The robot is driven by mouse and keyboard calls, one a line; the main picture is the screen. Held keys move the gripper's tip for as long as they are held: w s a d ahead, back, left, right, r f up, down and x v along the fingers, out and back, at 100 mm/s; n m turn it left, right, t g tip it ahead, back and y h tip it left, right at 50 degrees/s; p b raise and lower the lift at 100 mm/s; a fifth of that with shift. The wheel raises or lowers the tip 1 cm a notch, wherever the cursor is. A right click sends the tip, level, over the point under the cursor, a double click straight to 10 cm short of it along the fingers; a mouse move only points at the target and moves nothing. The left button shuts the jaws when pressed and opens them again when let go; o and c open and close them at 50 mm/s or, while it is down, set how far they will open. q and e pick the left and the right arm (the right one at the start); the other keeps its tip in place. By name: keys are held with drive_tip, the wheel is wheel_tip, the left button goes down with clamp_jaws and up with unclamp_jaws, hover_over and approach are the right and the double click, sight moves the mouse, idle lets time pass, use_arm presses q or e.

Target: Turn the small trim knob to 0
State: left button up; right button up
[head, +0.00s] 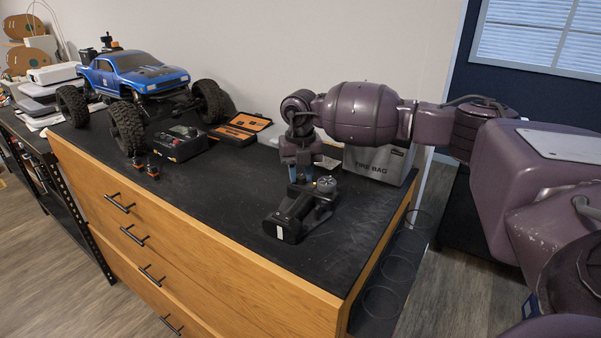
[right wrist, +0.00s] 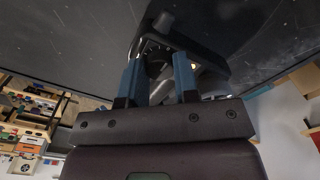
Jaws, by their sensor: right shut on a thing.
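The black RC transmitter (head: 284,222) lies on the dark top of the wooden cabinet, near its front right, with a round grey-topped part (head: 326,184) at its right. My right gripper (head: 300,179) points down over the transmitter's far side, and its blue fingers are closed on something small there. The right wrist view shows the transmitter (right wrist: 200,45) beyond the blue fingertips (right wrist: 159,68), with a dark piece between them. The small trim knob itself is mostly hidden by the fingers, and its setting cannot be read. My left gripper is not in view.
A grey fire bag (head: 380,163) stands behind my right gripper. A blue crawler (head: 138,75), a black box (head: 180,143) and an open orange-lined case (head: 240,129) stand to the left.

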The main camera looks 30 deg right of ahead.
sight(300, 176)
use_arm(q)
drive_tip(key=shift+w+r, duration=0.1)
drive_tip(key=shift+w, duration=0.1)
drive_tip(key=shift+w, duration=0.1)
use_arm(e)
drive_tip(key=o, duration=0.9)
drive_tip(key=shift+r, duration=0.1)
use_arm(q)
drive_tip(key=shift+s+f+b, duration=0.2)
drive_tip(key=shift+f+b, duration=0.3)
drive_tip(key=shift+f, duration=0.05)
use_arm(e)
drive_tip(key=shift+r, duration=5.3)
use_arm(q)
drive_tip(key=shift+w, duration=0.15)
